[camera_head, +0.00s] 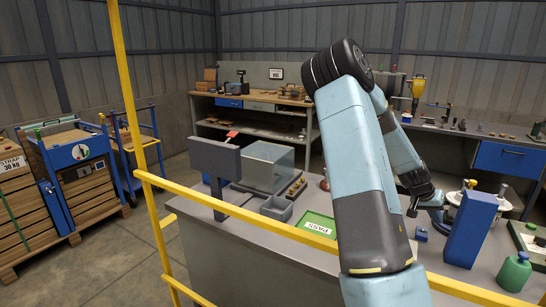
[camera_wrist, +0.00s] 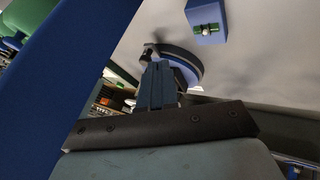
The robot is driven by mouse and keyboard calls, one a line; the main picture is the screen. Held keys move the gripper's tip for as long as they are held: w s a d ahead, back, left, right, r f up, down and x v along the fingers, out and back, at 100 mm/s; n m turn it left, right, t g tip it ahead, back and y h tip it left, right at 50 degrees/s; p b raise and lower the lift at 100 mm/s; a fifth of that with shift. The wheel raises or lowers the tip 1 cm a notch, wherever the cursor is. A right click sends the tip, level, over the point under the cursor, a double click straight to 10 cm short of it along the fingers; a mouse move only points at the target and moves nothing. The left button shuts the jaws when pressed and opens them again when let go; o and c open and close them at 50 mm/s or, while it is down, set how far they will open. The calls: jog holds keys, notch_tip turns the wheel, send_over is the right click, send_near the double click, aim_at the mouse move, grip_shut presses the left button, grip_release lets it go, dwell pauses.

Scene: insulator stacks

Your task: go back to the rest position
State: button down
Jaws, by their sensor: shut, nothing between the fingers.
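My arm rises from the bottom of the head view, bends at a black elbow and comes down on the right. My gripper (camera_head: 412,208) hangs small and dark at its end, over the grey bench (camera_head: 245,250), left of a tall blue block (camera_head: 470,230). In the wrist view my gripper (camera_wrist: 150,52) shows narrow fingers close together, shut with nothing held.
The blue block and a green bottle (camera_head: 514,272) stand at right. A small blue block (camera_head: 421,234) lies below the gripper. A green PASS tray (camera_head: 320,220), grey bin (camera_head: 277,207), clear case (camera_head: 267,165) and grey screen (camera_head: 215,157) are left. A yellow rail (camera_head: 240,211) crosses in front.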

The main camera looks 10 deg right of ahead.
jog(key=a+r+n+t+y, duration=0.2)
jog(key=a+r, duration=0.3)
jog(key=a, duration=0.4)
jog(key=w+a+r+n+t+y, duration=0.1)
jog(key=a+r+y, duration=0.1)
jog(key=a+r, duration=0.5)
jog(key=a+r+n+t+y, duration=0.2)
jog(key=a+r, duration=0.1)
jog(key=a, duration=0.8)
jog(key=s+a+r+n+t, duration=0.1)
jog(key=s+a+r+n, duration=0.2)
jog(key=s+a+r, duration=0.2)
jog(key=s+a+r+n+t+y, duration=0.1)
jog(key=s+a+r+n, duration=0.2)
jog(key=s+a, duration=0.9)
notch_tip(320, 180, up, 4)
jog(key=a, duration=0.2)
jog(key=shift+s+a+f+n, duration=0.2)
jog(key=shift+s+a+n, duration=0.1)
jog(key=shift+a, duration=0.1)
